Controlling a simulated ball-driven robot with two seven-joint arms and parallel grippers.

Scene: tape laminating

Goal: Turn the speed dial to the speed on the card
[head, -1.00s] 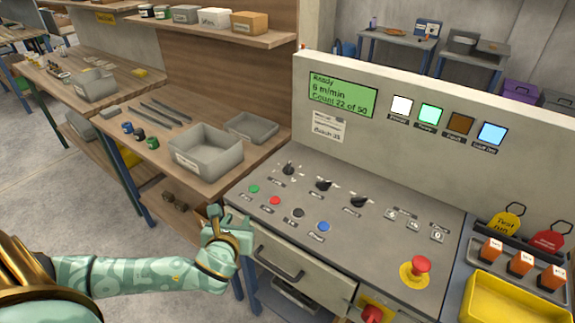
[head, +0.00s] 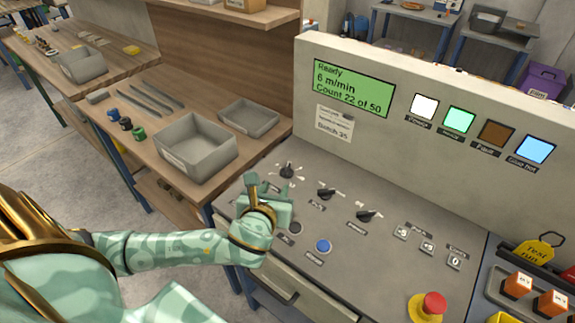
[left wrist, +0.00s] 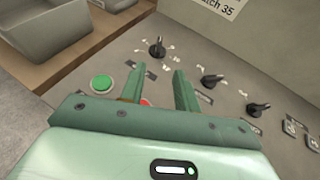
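Three black dials sit in a row on the grey sloped panel: a left dial (head: 287,171), a middle dial (head: 327,193) and a right dial (head: 368,215). Their labels are too small to read. The white card (head: 335,124) on the upright face shows "Batch 35"; its smaller lines are unreadable. My left gripper (head: 268,184) is over the panel's left part, just short of the left dial. In the left wrist view its fingers (left wrist: 158,88) are apart and empty, with the left dial (left wrist: 157,48) beyond them, untouched. My right gripper is out of view.
The green screen (head: 354,88) reads "Ready, 6 m/min, Count 22 of 50". A green button (left wrist: 102,83) and a partly hidden red button (left wrist: 146,102) lie close to the fingers. A blue button (head: 323,246) and red emergency knob (head: 434,303) are further right.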

